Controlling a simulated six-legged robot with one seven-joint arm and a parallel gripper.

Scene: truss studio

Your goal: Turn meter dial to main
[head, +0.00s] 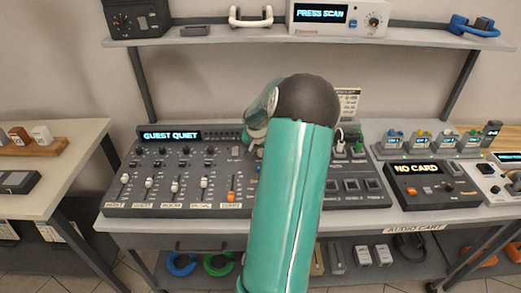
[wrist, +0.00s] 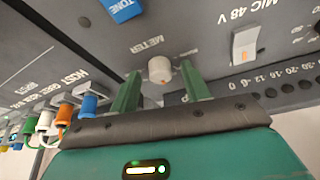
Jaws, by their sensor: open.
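The meter dial (wrist: 160,69) is a small white round knob beside the METER lettering in the wrist view. It has a faint orange mark on its face, and I cannot read which setting it points to. My gripper (wrist: 161,73) is open, with one green finger on each side of the dial. I cannot tell whether either finger touches it. In the head view the dial is hidden behind my green arm. There, the grey mixing console (head: 150,196) stands on the bench with a lit display (head: 172,135) reading GUEST QUIET.
In the wrist view a blue TONE button (wrist: 121,9) and a white MIC 48 V switch (wrist: 245,44) are near the dial. Coloured plugs (wrist: 64,113) stand at the left. A NO CARD recorder (head: 432,186) sits right of the console, and a shelf (head: 220,36) runs above.

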